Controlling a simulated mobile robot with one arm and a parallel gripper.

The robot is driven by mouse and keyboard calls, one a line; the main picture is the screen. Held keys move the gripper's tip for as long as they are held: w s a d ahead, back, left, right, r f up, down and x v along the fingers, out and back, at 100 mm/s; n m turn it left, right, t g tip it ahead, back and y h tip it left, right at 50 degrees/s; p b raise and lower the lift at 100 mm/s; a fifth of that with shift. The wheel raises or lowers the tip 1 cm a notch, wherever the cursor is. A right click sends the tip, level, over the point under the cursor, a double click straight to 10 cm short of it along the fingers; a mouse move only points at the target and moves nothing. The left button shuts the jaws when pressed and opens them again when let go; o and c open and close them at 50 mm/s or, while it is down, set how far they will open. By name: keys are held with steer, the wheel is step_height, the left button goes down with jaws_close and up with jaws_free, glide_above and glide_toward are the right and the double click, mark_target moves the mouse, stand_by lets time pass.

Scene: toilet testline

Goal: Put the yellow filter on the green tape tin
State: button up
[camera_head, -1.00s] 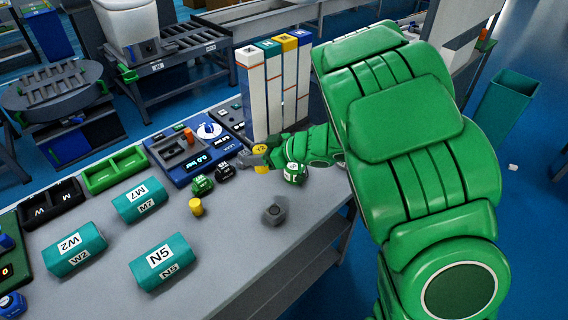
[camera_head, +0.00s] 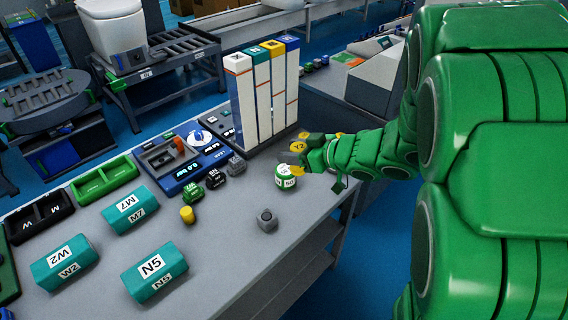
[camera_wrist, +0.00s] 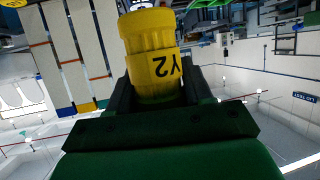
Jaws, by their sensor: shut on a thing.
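The yellow filter (camera_wrist: 150,45), marked Y2, is between the dark fingers of my gripper (camera_wrist: 155,95) in the wrist view. My gripper is shut on it. In the head view the filter (camera_head: 297,146) shows beside my gripper (camera_head: 314,141), partly hidden by a dark finger. The green tape tin (camera_head: 286,182), with a white label, stands on the grey table just below and left of my gripper. A small yellow patch shows at the tin's upper right; I cannot tell what it belongs to.
A block of tall white columns (camera_head: 262,95) stands behind the gripper. A grey part (camera_head: 267,220), small yellow cylinder (camera_head: 187,214), green block (camera_head: 193,192) and black block (camera_head: 215,178) stand nearby. Teal blocks (camera_head: 155,265) lie at the left. The front right tabletop is clear.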

steer(key=shift+w+a+f, duration=0.1)
steer(key=shift+w+f, duration=0.15)
steer(key=shift+w, duration=0.2)
steer(key=shift+w+a+f, duration=0.1)
steer(key=shift+w+f, duration=0.1)
steer(key=shift+w, duration=0.25)
steer(key=shift+w, duration=0.1)
steer(key=shift+w+a+f, duration=0.45)
steer(key=shift+w+f, duration=1.05)
steer(key=shift+w, duration=0.4)
steer(key=shift+w+a+f, duration=0.45)
steer(key=shift+w+f, duration=1.1)
steer(key=shift+w, duration=0.4)
steer(key=shift+w+a+f, duration=0.45)
steer(key=shift+w+f, duration=1.05)
steer(key=shift+w, duration=0.4)
steer(key=shift+f, duration=1.5)
